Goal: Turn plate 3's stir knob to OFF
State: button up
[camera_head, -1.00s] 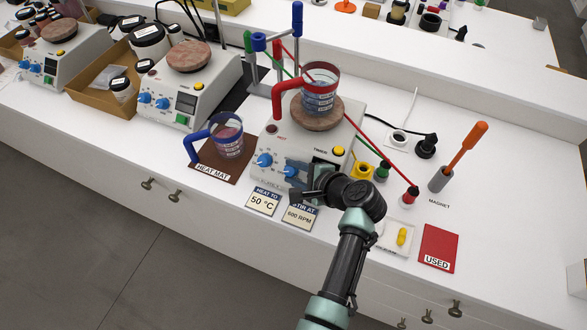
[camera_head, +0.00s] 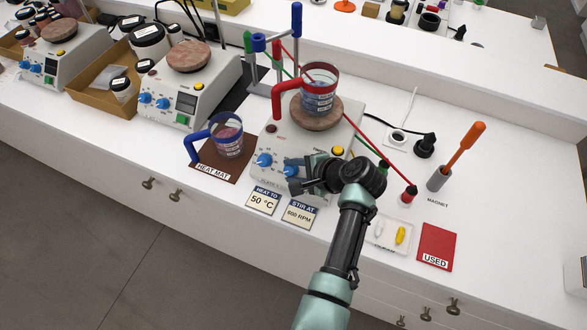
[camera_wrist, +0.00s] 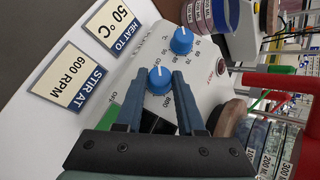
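Plate 3 (camera_head: 335,145) is the white hotplate at the middle of the bench, with a red-handled beaker (camera_head: 320,95) on its round top. Its stir knob (camera_wrist: 160,80) is blue with a white pointer line, beside the similar heat knob (camera_wrist: 181,40). In the head view the heat knob (camera_head: 264,160) is clear; the stir knob (camera_head: 290,169) is partly hidden by my gripper. My gripper (camera_wrist: 159,74) is open, its fingertips on either side of the stir knob with narrow gaps. I cannot tell from the small dial marks which setting the pointer is at.
Cards reading heat to 50 °C (camera_head: 263,200) and stir at 600 RPM (camera_head: 300,213) lie in front of the plate. A blue-handled jug (camera_head: 228,140) stands on the heat mat at left. A stir-bar tray (camera_head: 380,243) and red USED mat (camera_head: 436,250) lie right.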

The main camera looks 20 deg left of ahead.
jog(key=o, duration=0.4)
jog(key=b+v, duration=0.1)
jog(key=v, duration=1.2)
